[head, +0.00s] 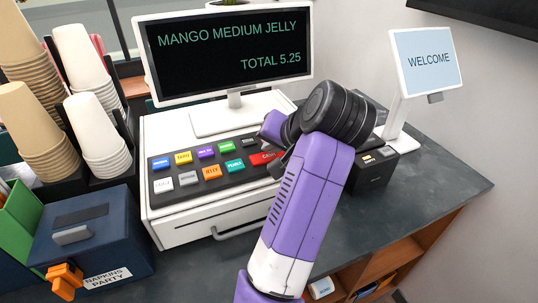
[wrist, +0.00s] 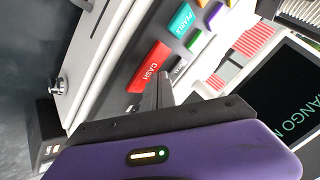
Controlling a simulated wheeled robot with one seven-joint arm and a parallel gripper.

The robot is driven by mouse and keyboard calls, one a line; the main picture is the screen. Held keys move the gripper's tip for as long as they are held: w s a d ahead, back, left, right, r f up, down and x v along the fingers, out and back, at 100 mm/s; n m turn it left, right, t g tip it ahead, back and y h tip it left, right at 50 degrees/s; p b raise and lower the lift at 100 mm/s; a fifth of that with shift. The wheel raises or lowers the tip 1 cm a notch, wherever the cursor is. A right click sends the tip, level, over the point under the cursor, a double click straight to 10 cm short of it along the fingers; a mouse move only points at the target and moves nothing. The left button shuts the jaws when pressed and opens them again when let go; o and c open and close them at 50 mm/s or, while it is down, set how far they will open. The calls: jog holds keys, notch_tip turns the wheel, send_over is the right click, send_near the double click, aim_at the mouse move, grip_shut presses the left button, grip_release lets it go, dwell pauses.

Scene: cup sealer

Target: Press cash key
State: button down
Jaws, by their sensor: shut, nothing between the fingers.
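The red CASH key (head: 263,158) is at the right end of the front row on the register's dark key panel (head: 157,171). It also shows in the wrist view as a red key (wrist: 148,68) lettered CASH. My gripper (wrist: 164,88) is shut and empty, its dark fingertips close beside the CASH key in the wrist view. Whether they touch it I cannot tell. In the head view my purple arm and wrist hide part of the key's right end and most of the fingers. The screen (head: 230,53) reads MANGO MEDIUM JELLY, TOTAL 5.25.
Other coloured keys, such as the orange JELLY key (head: 211,171) and the teal key (head: 234,166), sit close to the left. A black card reader (head: 372,172) and a WELCOME display (head: 428,60) stand right. Cup stacks (head: 97,125) and a navy napkin box (head: 95,235) stand left.

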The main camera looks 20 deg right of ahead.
aim_at(271, 158)
jog(key=shift+f, duration=0.45)
dwell(0.4)
dwell(0.3)
jog(key=shift+r+p, duration=0.55)
jog(key=shift+r, duration=0.3)
notch_tip(271, 158, up, 5)
jog(key=p, duration=0.4)
jog(key=shift+r, duration=0.1)
jog(key=shift+s, duration=0.1)
dwell(0.6)
